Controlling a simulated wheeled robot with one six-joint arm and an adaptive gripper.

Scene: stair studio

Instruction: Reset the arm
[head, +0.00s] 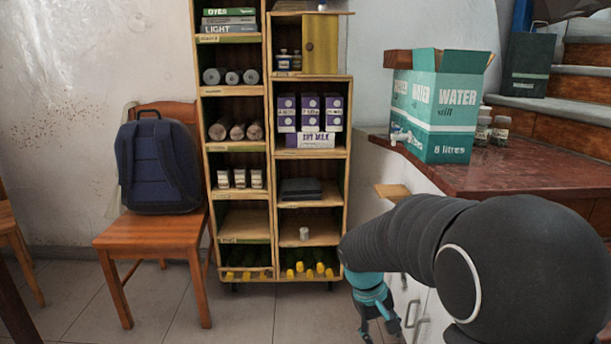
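My arm (440,255) reaches in from the lower right of the head view, dark grey and thick. It bends down at its far end to my gripper (380,328), which has teal parts and dark fingers. The gripper points down in front of the white drawers, at the bottom edge of the picture. Two finger parts show apart, but their tips are cut off or too small to tell whether the gripper is open or shut. I see nothing held in it.
A wooden shelf (236,91) with boxes, rolls and bottles stands at centre. A red-brown counter (530,172) carrying a water carton (436,110) is at right. A wooden chair (150,232) with a blue backpack (158,168) stands left. Open floor (240,320) lies before the shelf.

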